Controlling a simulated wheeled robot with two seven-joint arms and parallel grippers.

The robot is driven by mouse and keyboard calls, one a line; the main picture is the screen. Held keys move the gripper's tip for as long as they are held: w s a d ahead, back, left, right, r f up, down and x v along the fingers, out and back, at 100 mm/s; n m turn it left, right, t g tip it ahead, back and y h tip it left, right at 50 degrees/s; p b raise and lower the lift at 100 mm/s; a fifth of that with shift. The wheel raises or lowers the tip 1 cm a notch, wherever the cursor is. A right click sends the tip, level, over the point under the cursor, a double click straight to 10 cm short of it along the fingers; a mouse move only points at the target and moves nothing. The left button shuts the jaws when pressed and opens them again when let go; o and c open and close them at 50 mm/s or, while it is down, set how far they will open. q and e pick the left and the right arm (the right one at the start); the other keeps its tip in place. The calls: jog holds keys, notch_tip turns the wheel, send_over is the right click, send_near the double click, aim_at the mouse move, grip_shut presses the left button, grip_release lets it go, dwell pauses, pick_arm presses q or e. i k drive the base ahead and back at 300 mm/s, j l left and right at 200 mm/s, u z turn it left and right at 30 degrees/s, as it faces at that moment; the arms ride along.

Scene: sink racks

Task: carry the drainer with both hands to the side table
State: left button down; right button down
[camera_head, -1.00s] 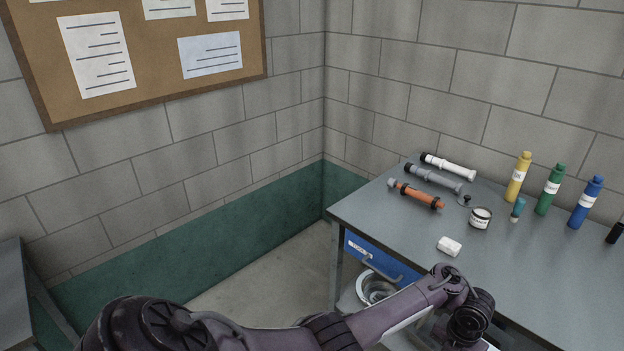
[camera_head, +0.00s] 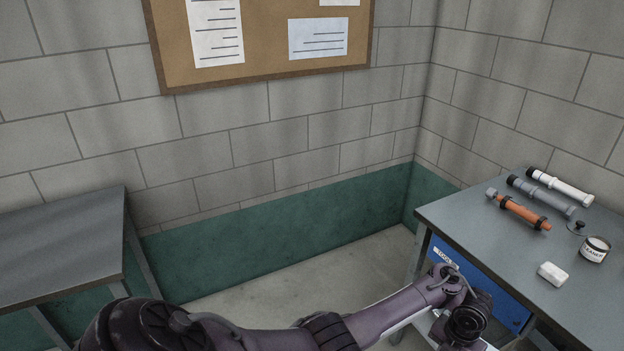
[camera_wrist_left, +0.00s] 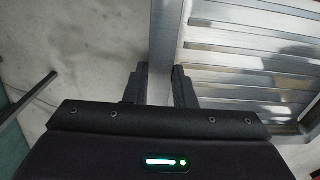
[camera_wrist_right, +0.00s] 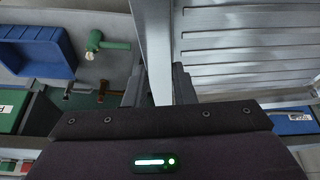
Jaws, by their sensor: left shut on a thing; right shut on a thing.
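The drainer is a silvery metal tray with slats and a raised rim. It fills the right side of the left wrist view (camera_wrist_left: 240,75) and the upper right of the right wrist view (camera_wrist_right: 250,45). My left gripper (camera_wrist_left: 160,85) is shut on its rim, one finger each side. My right gripper (camera_wrist_right: 156,85) is shut on the rim at another place. The head view shows neither the drainer nor the fingertips, only my arm. A bare grey table (camera_head: 65,240), which looks like the side table, stands at the left in the head view.
A grey workbench (camera_head: 490,235) on the right holds an orange tube (camera_head: 522,212), a grey tube (camera_head: 541,197), a white tube (camera_head: 560,186), a jar (camera_head: 594,250) and a white block (camera_head: 552,273). Bare floor (camera_head: 310,270) lies between the tables. A blue bin (camera_wrist_right: 35,50) shows in the right wrist view.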

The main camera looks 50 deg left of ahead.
aim_at(32, 243)
jog(key=u, duration=2.7)
